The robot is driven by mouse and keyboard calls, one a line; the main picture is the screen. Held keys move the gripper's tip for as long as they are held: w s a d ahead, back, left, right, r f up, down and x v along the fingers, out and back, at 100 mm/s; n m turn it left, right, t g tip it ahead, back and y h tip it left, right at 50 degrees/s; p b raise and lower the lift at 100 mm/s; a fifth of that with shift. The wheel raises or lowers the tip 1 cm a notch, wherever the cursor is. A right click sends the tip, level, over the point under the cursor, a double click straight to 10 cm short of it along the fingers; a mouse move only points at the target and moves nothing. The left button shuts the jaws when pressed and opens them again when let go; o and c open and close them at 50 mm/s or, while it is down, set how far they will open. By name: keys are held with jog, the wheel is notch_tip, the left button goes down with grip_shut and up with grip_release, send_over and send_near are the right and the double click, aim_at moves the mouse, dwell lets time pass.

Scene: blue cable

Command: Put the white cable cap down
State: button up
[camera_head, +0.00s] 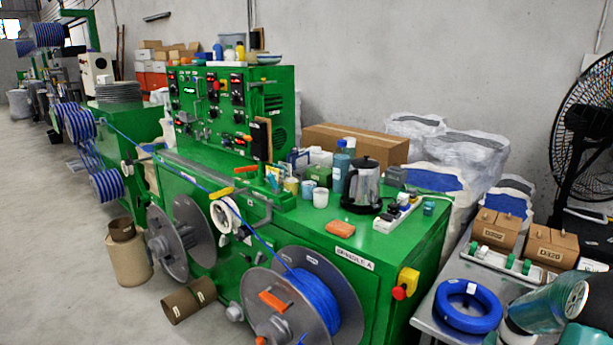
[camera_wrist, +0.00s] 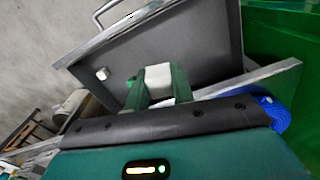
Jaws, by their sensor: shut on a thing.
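In the wrist view my gripper (camera_wrist: 158,88) has its two green fingers closed on a small white block, which I take to be the white cable cap (camera_wrist: 158,74). The cap's upper part shows between the fingertips, in front of a dark grey panel with a metal edge. I cannot tell whether the cap touches anything behind it. In the head view my gripper's fingers and the held cap cannot be made out; my teal arm (camera_head: 545,305) shows at the lower right, over the grey side table (camera_head: 430,318).
A blue cable coil (camera_head: 467,305) lies on the side table beside my arm. A rack with green and white pieces (camera_head: 507,262) and brown boxes (camera_head: 497,229) stand behind it. A black fan (camera_head: 585,130) is at far right. The green machine (camera_head: 345,235) borders the table on the left.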

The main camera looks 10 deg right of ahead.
jog(key=w+a+f+n, duration=0.1)
jog(key=w+a+n, duration=0.2)
jog(key=w+a, duration=0.45)
jog(key=w+a+f+n, duration=0.1)
jog(key=w+a+n, duration=0.25)
jog(key=a, duration=0.65)
jog(key=w+a+f+n, duration=0.1)
jog(key=w+a+n, duration=0.1)
jog(key=a, duration=0.8)
jog(key=w+a+f+n, duration=0.1)
jog(key=w+a+n, duration=0.2)
jog(key=a, duration=0.8)
jog(key=shift+f+n, duration=0.15)
jog(key=shift+n, duration=0.2)
